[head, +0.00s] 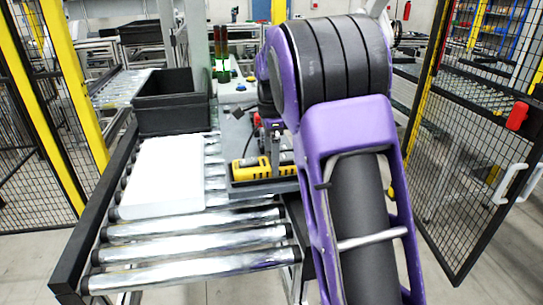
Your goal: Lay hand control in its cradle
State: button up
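My purple and black arm (345,120) fills the middle right and hides much of the work surface behind it. My gripper's fingers are not visible; they are hidden behind the arm. A yellow and black item (250,169) lies on a dark grey plate beside the rollers, left of the arm. Another yellow part shows just right of it, partly covered by the arm. A small red and black part (257,134) shows above them. I cannot tell which of these is the hand control or its cradle.
A black bin (172,113) and a white flat board (165,178) sit on the roller conveyor (190,256). The front rollers are bare. A control panel with buttons (236,87) stands behind. Mesh fences close off both sides, with a red-latched gate (517,116) at right.

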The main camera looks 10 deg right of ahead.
jog(key=shift+o, duration=0.6)
notch_tip(320, 180, up, 13)
jog(key=p, duration=0.2)
jog(key=shift+p, duration=0.3)
jog(key=shift+r, duration=0.1)
